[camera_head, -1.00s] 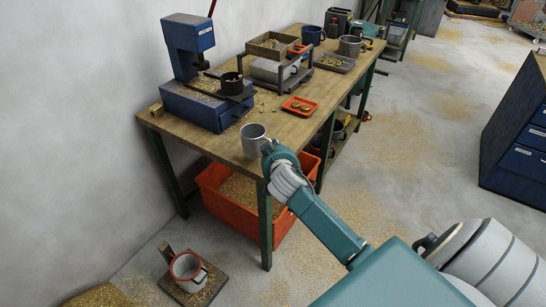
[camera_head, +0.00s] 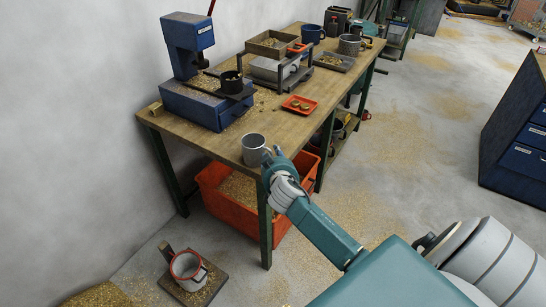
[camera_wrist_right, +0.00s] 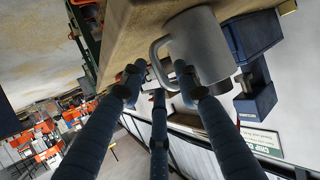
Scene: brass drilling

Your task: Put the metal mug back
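A plain grey metal mug (camera_head: 253,152) stands upright on the wooden workbench (camera_head: 215,143), near its front corner. My right gripper (camera_head: 272,158) is just right of the mug, at the bench edge. In the right wrist view the mug (camera_wrist_right: 203,45) is close ahead, its handle toward me. The fingers of my right gripper (camera_wrist_right: 159,78) are spread apart there, with the handle just beyond the gap between the tips. I see no finger closed on it; whether any tip touches it I cannot tell. My left gripper is not in view.
A blue press (camera_head: 190,75) stands behind the mug. A small red tray (camera_head: 299,106) and a rack (camera_head: 275,70) are farther along. Another grey mug (camera_head: 349,45) and a blue mug (camera_head: 312,34) stand at the far end. An orange bin (camera_head: 222,200) is under the bench.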

